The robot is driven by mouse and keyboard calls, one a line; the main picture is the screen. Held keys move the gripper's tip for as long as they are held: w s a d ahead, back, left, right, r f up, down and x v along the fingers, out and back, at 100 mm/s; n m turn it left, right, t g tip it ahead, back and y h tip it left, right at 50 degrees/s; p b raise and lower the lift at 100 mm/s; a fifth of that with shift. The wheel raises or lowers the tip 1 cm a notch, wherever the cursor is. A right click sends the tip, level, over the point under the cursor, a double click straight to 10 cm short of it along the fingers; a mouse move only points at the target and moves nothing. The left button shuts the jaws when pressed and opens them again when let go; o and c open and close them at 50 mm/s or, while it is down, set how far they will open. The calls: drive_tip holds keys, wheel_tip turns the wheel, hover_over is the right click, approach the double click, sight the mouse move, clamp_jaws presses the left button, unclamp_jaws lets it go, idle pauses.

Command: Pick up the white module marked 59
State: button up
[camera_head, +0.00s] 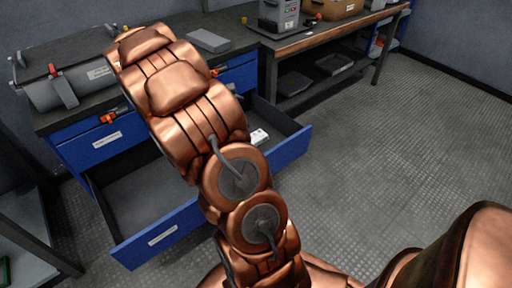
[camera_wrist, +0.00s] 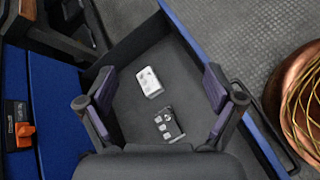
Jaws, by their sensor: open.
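A white module (camera_wrist: 150,82) with small dark markings lies on the dark floor of an open blue-fronted drawer (camera_wrist: 196,28). Its number is too small to read. A dark module with white squares (camera_wrist: 168,124) lies just below it in the wrist view, apart from it. My gripper (camera_wrist: 160,86) is open above the drawer, its fingers to the left and right of the white module in the picture, with nothing held. In the head view a small white item (camera_head: 259,136) shows in the drawer's right part; my arm hides the gripper.
Blue drawer fronts (camera_head: 162,236) stick out from the workbench (camera_head: 75,112). An orange latch (camera_wrist: 24,130) sits on the blue cabinet face in the wrist view. A grey cylinder (camera_head: 65,90) lies on the bench. A second table (camera_head: 335,38) stands at the back. The floor at right is clear.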

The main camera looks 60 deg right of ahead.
drive_tip(key=w+d+f+n+h+b, duration=0.1)
drive_tip(key=w+d+f+n+b, duration=0.2)
drive_tip(key=f, duration=0.4)
drive_tip(key=w+d+f+n+h+b, duration=0.1)
drive_tip(key=d+f+b, duration=0.2)
drive_tip(key=d+f, duration=0.3)
drive_tip(key=n+t+h+b, duration=0.1)
drive_tip(key=n+b, duration=0.2)
drive_tip(key=b, duration=0.1)
approach(260, 134)
drive_tip(key=shift+x, duration=1.25)
drive_tip(key=shift+t, duration=0.3)
drive_tip(key=b+x, duration=0.3)
drive_tip(key=x, duration=0.4)
drive_tip(key=shift+s+a+f, duration=0.1)
drive_tip(key=shift+f, duration=0.05)
drive_tip(key=shift+d, duration=0.35)
drive_tip(key=shift+n, duration=0.3)
drive_tip(key=c, duration=1.5)
drive_tip(key=shift+c, duration=0.2)
